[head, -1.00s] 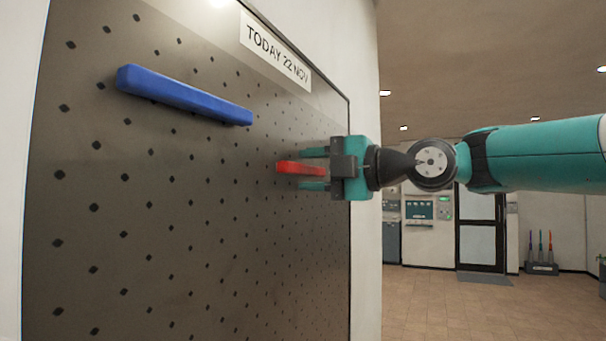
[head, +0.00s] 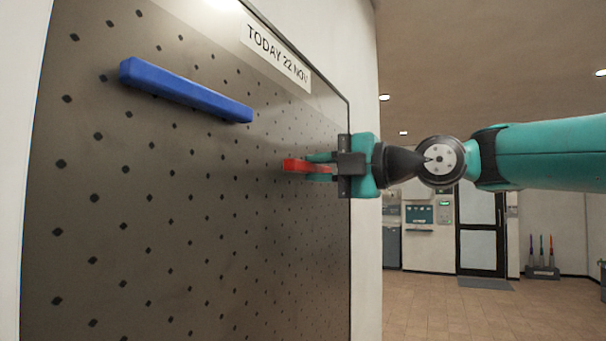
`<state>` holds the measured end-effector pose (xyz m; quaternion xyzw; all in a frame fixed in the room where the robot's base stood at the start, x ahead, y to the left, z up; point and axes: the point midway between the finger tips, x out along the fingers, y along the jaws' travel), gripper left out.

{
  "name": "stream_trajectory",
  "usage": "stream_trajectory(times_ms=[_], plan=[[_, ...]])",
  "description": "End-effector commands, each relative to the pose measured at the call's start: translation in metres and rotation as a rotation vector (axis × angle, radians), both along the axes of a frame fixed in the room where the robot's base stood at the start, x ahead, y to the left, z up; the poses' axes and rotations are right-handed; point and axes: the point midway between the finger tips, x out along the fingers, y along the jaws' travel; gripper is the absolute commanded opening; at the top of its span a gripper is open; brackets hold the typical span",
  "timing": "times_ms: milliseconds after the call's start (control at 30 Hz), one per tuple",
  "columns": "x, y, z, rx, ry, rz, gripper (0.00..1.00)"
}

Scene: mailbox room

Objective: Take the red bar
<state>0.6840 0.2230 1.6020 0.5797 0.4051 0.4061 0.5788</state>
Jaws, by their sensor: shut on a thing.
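The red bar (head: 296,166) is at the right part of the dark perforated board in the head view. My gripper (head: 318,167) reaches in from the right, with its teal fingers shut on the bar. The left end of the bar sticks out past the fingertips, and part of the rest is hidden by the fingers. I cannot tell whether the bar still touches the board.
A long blue bar (head: 185,90) is on the upper left of the perforated board (head: 180,250). A label (head: 275,52) reading "TODAY 22 NOV" is at the board's top. Open tiled floor (head: 450,308) and a door (head: 481,235) lie to the right.

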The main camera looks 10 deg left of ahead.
Motion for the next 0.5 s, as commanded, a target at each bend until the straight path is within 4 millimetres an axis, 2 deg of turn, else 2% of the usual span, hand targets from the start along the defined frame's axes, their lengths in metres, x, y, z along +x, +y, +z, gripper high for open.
stream_trajectory(times_ms=[500], plan=[[-0.006, -0.016, -0.001, 0.0, -0.001, 0.0, 0.0]])
